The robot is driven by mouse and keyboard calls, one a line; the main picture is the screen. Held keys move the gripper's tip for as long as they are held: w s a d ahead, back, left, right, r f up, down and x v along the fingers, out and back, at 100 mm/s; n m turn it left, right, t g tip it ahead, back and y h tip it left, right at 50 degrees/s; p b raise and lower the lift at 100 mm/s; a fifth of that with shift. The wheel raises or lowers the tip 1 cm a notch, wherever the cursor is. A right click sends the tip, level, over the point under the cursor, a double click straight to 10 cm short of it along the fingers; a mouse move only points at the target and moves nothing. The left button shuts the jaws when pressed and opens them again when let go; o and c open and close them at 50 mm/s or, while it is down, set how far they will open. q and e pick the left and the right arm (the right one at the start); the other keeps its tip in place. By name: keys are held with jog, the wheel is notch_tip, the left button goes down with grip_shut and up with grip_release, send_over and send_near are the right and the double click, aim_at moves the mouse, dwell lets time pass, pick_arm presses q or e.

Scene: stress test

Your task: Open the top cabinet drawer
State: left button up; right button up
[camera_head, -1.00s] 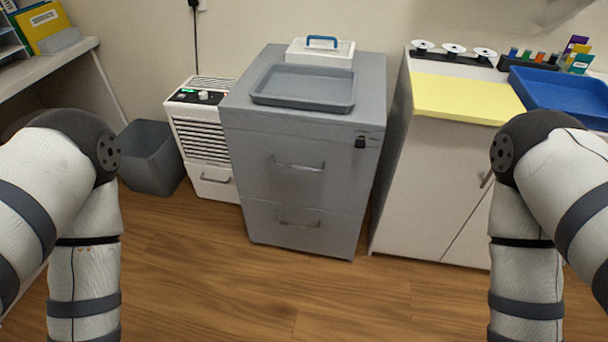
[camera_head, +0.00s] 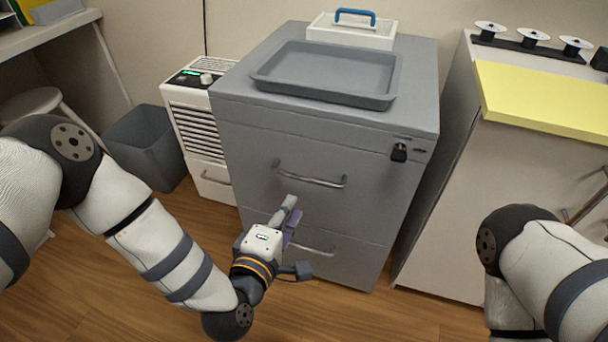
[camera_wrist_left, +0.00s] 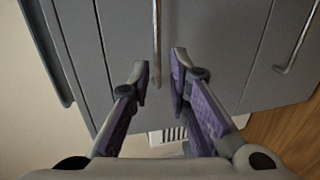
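The grey cabinet (camera_head: 240,150) stands ahead of me with two drawers and bar handles. The top drawer (camera_head: 255,190) is shut; its metal handle (camera_head: 312,181) is at the middle of its front. My left gripper (camera_head: 291,208) is just below and in front of this handle. In the left wrist view my left gripper (camera_wrist_left: 159,65) is open and empty, and the top handle (camera_wrist_left: 156,40) appears between its fingertips; I cannot tell how deep it sits or see contact. The lower handle (camera_wrist_left: 300,40) is at the right there. My right gripper is out of view.
A black padlock (camera_head: 399,153) hangs at the cabinet's upper right front. A grey tray (camera_head: 325,92) and a white case with blue handle (camera_head: 352,30) sit on top. A white heater (camera_head: 196,122) and grey bin (camera_head: 146,147) stand left; a white cabinet (camera_head: 490,185) stands right.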

aim_at(305, 180)
pick_arm(q)
jog(key=b+x, duration=0.1)
jog(key=x, duration=0.4)
jog(key=b+x, duration=0.1)
jog(key=x, duration=0.5)
jog(key=shift+w+d+r, duration=0.1)
jog(key=shift+w+r, duration=0.05)
jog(key=shift+w, duration=0.15)
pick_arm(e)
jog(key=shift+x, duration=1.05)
pick_arm(q)
jog(key=shift+c, duration=0.4)
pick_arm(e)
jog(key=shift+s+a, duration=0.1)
pick_arm(q)
grip_shut()
